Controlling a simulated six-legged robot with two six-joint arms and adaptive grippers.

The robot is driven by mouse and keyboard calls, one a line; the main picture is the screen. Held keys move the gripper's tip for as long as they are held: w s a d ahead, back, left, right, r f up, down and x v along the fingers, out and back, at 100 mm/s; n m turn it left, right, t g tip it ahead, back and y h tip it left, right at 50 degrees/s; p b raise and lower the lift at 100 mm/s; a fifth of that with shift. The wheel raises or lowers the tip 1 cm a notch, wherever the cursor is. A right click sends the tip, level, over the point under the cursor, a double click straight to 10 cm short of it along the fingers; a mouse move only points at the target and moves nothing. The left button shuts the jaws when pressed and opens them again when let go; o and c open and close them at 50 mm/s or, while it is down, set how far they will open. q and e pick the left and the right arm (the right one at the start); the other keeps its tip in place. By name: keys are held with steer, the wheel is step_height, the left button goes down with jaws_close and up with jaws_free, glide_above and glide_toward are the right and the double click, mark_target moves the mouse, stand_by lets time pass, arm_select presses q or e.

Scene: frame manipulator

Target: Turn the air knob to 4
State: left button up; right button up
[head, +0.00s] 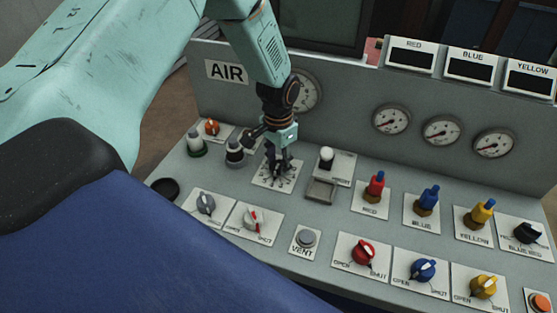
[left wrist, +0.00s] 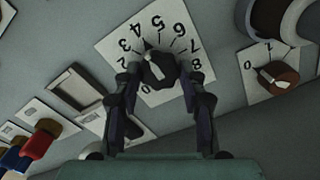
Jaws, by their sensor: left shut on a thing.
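The air knob (left wrist: 160,68) is a dark round knob on a white numbered dial plate (left wrist: 112,47). In the head view the left gripper (head: 279,165) comes down from above onto the dial plate (head: 262,183) and hides the knob. The AIR label (head: 227,72) is on the upright panel behind. My right gripper is not in view.
A white-topped control (head: 326,158) and a small tray (head: 321,190) are to the right. Red (head: 375,188), blue (head: 428,200) and yellow (head: 482,212) valves stand farther right. Gauges line the back panel.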

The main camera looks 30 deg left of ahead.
mark_target(278, 165)
arm_select(q)
steer(key=shift+w+r, duration=0.15)
steer(key=shift+w, duration=0.05)
steer(key=o, duration=0.8)
steer(key=shift+c, duration=0.2)
steer(key=o, duration=0.4)
steer(key=shift+s, duration=0.2)
step_height(278, 165, up, 12)
